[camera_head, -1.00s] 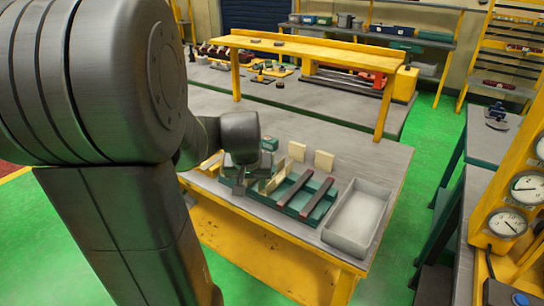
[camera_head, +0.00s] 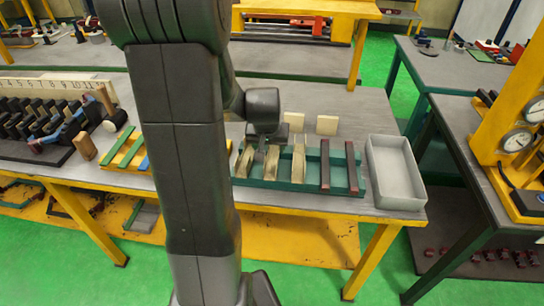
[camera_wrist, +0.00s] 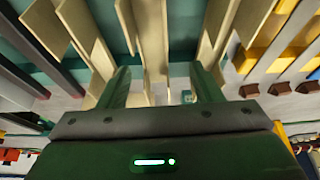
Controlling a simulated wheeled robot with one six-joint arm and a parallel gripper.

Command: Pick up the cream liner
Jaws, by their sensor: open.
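Several cream liners stand in a teal rack (camera_head: 285,186); one cream liner (camera_head: 299,160) is at the right of the group, another cream liner (camera_head: 245,160) at the left, and a middle one (camera_head: 270,165) lies partly behind my gripper (camera_head: 262,146). In the wrist view, my gripper (camera_wrist: 160,84) is open, with its two green fingers apart. Thin cream walls of a liner (camera_wrist: 154,45) show between the fingers, and more cream liners stand to either side. I cannot tell whether the fingers touch any of them.
Two dark red-brown bars (camera_head: 350,168) lie across the rack's right part. A grey open bin (camera_head: 374,180) stands to the right. Two cream blocks (camera_head: 327,125) sit behind the rack. Green and blue strips (camera_head: 118,148) and a numbered board (camera_head: 60,87) are at the left.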

